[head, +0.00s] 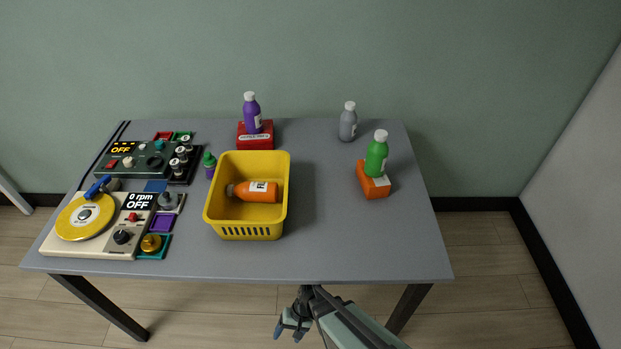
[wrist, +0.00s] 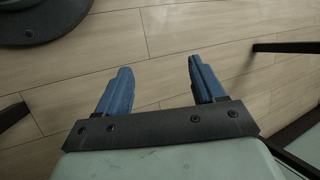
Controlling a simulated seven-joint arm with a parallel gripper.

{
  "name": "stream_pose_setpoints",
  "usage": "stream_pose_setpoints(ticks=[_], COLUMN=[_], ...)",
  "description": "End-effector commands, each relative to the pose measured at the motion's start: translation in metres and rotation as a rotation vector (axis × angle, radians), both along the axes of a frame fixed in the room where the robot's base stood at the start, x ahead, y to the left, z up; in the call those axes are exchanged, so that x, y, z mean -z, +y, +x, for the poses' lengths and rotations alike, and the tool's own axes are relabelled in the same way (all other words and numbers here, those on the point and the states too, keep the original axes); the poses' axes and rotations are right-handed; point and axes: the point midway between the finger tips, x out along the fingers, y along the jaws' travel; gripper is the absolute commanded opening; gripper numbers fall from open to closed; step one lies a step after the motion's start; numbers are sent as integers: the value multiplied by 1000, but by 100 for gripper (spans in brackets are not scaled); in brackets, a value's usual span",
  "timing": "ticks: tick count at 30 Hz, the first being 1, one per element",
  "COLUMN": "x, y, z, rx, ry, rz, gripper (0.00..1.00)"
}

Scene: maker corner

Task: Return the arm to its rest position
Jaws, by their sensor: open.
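My gripper (head: 292,328) hangs low in front of the table's front edge in the head view, clear of the tabletop. In the wrist view my gripper (wrist: 158,82) has its two blue fingers spread wide apart. Nothing is between them, and the wooden floor shows beyond. My arm reaches in from the bottom of the head view.
On the grey table (head: 340,245) stands a yellow basket (head: 247,232) holding an orange bottle (head: 258,192). A purple bottle (head: 252,113), grey bottle (head: 348,124) and green bottle (head: 376,158) stand farther back. Devices, including a yellow turntable (head: 72,222), fill the left. The front right is clear.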

Motion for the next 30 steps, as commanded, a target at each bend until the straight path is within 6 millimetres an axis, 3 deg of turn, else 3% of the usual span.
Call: stream_pose_setpoints(ticks=[1,9,18,24,30], x=[-3,-9,-26,-34,-35], y=[-22,-120,-210,-241,-243], z=[-5,-35,-81,-101,-102], rx=[1,-20,-40,-50,-50], ry=[9,81,185,231,234], rz=[-28,-178,-326,-382,-384], gripper=[69,69,69,69,69])
